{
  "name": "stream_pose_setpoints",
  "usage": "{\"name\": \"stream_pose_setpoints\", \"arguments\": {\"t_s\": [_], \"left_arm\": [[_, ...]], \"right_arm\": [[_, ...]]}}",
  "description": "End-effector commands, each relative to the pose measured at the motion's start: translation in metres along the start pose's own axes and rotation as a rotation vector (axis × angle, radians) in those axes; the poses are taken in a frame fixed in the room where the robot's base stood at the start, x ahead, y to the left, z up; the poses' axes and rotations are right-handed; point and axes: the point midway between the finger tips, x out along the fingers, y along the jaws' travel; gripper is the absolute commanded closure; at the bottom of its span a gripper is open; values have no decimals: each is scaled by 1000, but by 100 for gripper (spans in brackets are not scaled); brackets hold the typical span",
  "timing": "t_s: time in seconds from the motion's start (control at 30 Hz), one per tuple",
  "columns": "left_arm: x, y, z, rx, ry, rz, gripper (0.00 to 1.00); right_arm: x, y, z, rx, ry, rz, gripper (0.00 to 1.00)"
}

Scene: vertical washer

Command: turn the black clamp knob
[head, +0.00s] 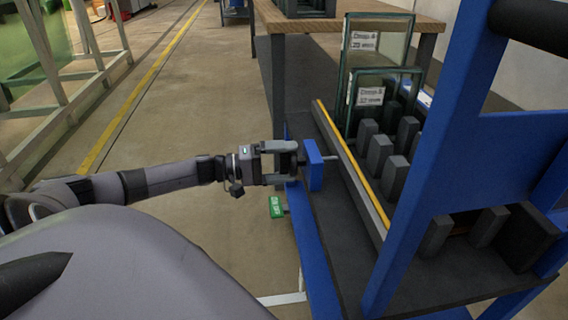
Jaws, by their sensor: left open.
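My left gripper (291,163) reaches in from the left with its jaws open, one finger above the other. The fingertips are close to the left face of a blue block (313,166) on the edge of the blue-framed cart. A dark shape between the fingers looks like the black clamp knob (288,160); it is small and partly hidden, and I cannot tell whether the fingers touch it. A thin metal rod (330,158) runs from the block's right side to the yellow-edged bar (352,166). My right gripper is not in view.
The cart's dark bed (345,255) carries several black blocks (380,155) and two upright glass panes with labels (371,97). A blue upright post (432,150) stands at the right. A wooden table (415,30) is behind.

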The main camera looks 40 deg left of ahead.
Motion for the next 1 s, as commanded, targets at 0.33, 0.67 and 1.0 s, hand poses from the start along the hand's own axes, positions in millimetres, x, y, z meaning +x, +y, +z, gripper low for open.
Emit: {"name": "stream_pose_setpoints", "arguments": {"t_s": [0.33,0.67,1.0], "left_arm": [[0,0,0,0,1,1,58],[0,2,-1,72,2,1,58],[0,4,-2,335,4,1,58]], "right_arm": [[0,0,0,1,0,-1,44],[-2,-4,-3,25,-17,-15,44],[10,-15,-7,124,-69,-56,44]]}}
